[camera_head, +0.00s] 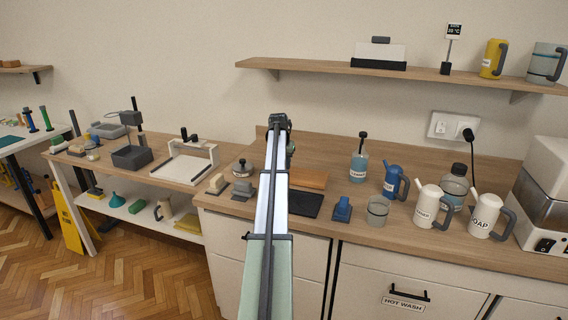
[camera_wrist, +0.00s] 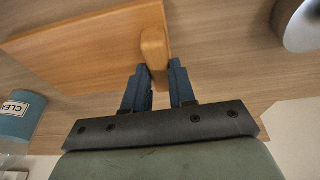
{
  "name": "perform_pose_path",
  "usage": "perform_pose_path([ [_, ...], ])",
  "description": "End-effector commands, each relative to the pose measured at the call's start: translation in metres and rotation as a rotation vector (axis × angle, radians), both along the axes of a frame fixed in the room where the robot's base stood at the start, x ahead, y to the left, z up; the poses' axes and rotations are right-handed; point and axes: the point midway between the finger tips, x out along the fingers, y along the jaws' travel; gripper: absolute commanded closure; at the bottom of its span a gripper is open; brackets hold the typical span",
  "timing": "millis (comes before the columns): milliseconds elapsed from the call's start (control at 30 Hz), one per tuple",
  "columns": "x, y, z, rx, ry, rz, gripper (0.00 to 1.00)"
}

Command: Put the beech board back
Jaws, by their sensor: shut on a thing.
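The beech board (camera_head: 309,179) is a flat orange-brown slab at the middle of the wooden counter, partly hidden behind my arm in the head view. In the wrist view the board (camera_wrist: 95,45) fills the upper left, with its rounded handle (camera_wrist: 154,45) reaching between my fingers. My gripper (camera_wrist: 158,76) is shut on this handle, with one blue finger on each side. In the head view my arm hides the fingers and the handle. I cannot tell whether the board touches the counter.
A black slab (camera_head: 304,204) lies just in front of the board. A spray bottle (camera_head: 358,164), a blue block-like item (camera_head: 342,208) and a glass (camera_head: 377,211) stand to the right, with labelled jugs (camera_head: 427,206) beyond. A brush-like item (camera_head: 217,184) lies to the left. A shelf (camera_head: 400,76) hangs above.

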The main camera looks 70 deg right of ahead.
Motion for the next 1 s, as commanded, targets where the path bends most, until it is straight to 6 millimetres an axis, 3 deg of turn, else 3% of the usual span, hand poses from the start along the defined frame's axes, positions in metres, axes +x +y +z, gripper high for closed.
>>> perform_pose_path([
  [200,-0.0001,0.0,-0.0035,0.0,0.0,0.0,1.0],
  [233,-0.0001,-0.0001,-0.0032,-0.001,0.0,0.0,0.72],
  [500,-0.0001,0.0,-0.0031,0.0,0.0,0.0,0.46],
  [667,0.0,0.0001,-0.0031,0.0,0.0,0.0,0.45],
  [867,0.0,0.0002,-0.0035,0.0,0.0,0.0,0.28],
  [1000,0.0,0.0,-0.0032,0.0,0.0,0.0,0.28],
])
